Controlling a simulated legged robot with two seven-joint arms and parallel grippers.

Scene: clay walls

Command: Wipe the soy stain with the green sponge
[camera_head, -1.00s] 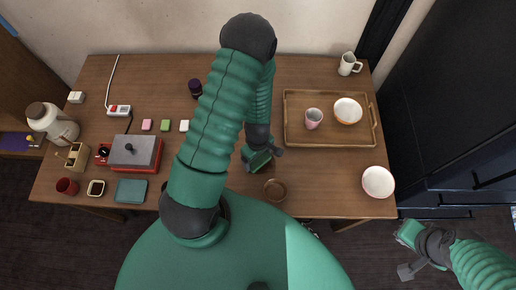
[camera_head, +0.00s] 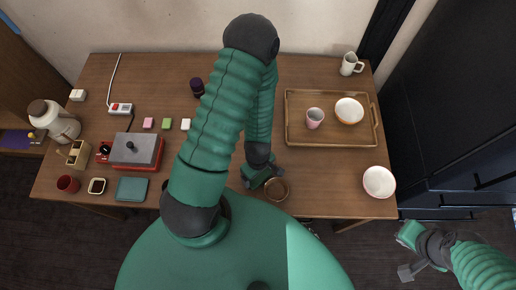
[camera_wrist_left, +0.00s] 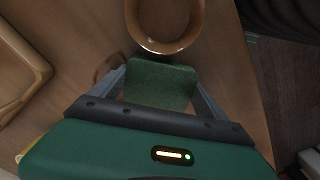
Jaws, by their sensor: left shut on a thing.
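My left gripper (camera_head: 262,181) is low over the front middle of the table, beside a round brown dish (camera_head: 276,190). In the left wrist view the gripper (camera_wrist_left: 160,88) is shut on a dark green sponge (camera_wrist_left: 160,84). The sponge spans between the two fingers, close to the rim of the dish (camera_wrist_left: 166,46). A darker brown patch (camera_wrist_left: 108,68), which looks like the soy stain, shows on the wood beside the left finger, partly hidden by it. I cannot tell whether the sponge touches the table.
A wooden tray (camera_head: 331,145) with a pink cup (camera_head: 314,118) and a bowl (camera_head: 348,111) lies right of my left arm. Another bowl (camera_head: 379,182) stands near the right edge. A red-and-grey appliance (camera_head: 136,152) and several small blocks are on the left.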

